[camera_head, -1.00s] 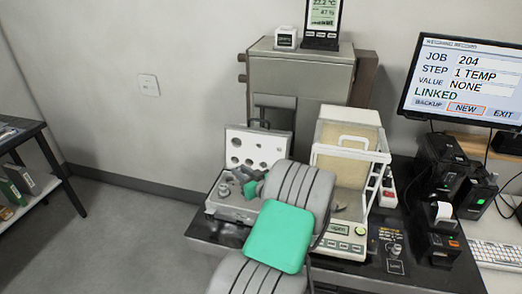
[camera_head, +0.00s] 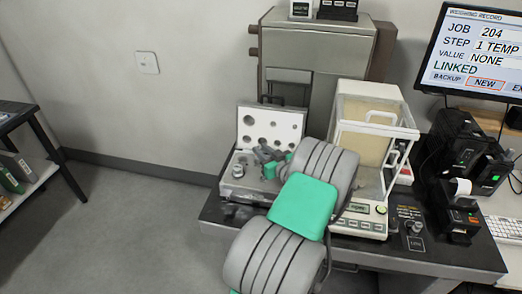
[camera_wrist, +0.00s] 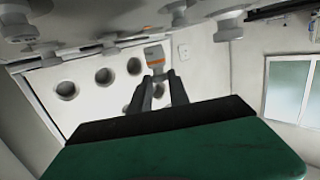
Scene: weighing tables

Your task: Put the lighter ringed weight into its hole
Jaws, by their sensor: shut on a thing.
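The weight case (camera_head: 236,190) lies open on the dark table, its white lid (camera_head: 270,128) with several round holes standing up behind it. A knobbed weight (camera_head: 238,171) shows at the case's left side. My gripper (camera_head: 270,158) is over the case, in front of the lid. In the wrist view my gripper (camera_wrist: 155,76) is shut on a small pale weight with an orange ring (camera_wrist: 155,54). The lid also fills the left of that view (camera_wrist: 84,112). Several other knobbed weights, one at the right (camera_wrist: 230,24), show along its top. My arm hides the case's right part.
A balance with a glass housing (camera_head: 372,130) stands right of the case. A small knob (camera_head: 415,228) is on the table (camera_head: 400,255) at its front right. Black devices (camera_head: 460,150) and a monitor (camera_head: 480,50) are farther right. A tall grey cabinet (camera_head: 315,55) stands behind.

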